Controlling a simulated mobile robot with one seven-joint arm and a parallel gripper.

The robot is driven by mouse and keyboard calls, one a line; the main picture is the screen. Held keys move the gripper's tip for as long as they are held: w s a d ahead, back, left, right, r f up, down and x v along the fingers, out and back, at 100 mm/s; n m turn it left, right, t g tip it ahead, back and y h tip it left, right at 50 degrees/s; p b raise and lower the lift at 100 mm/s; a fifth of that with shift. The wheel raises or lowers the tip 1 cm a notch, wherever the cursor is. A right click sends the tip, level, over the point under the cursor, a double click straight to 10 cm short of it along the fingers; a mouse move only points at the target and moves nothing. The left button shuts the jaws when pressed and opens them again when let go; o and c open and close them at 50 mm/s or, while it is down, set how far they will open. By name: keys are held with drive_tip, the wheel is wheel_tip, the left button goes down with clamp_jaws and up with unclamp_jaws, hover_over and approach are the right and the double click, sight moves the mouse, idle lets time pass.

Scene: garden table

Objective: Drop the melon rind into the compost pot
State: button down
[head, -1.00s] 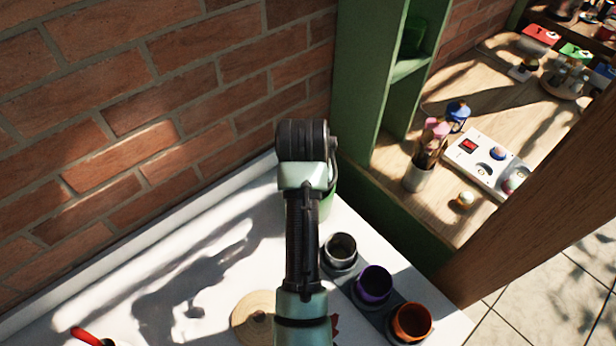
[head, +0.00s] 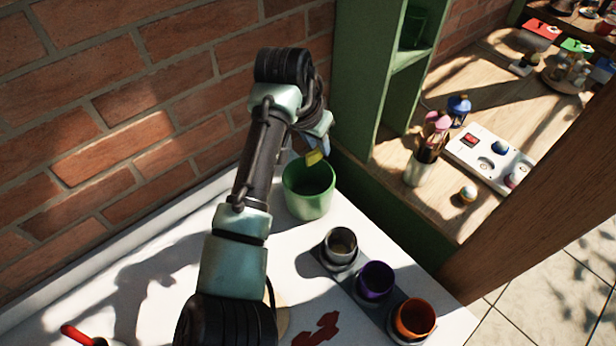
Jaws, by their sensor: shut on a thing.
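The green compost pot (head: 309,200) stands upright on the white table near its back right corner, close to the wall. My gripper (head: 316,146) is above the pot's back rim, pointing down. It is shut on the melon rind (head: 314,157), a small yellow-green piece that shows just above the pot's opening. My arm hides part of the fingers, so their exact grip on the rind is hard to see.
A grey cup (head: 340,247), a purple cup (head: 375,280) and an orange cup (head: 413,318) stand in a row on the right. A dark red patch (head: 318,330) lies in front. A brick wall and green shelf (head: 365,80) bound the back.

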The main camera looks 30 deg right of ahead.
drive_tip(key=shift+f+b, duration=1.05)
drive_tip(key=shift+f, duration=0.5)
drive_tip(key=shift+r, duration=0.1)
drive_tip(key=c, duration=0.6)
unclamp_jaws()
drive_tip(key=b+v, duration=0.2)
drive_tip(key=v, duration=1.1)
drive_tip(key=shift+s, duration=0.1)
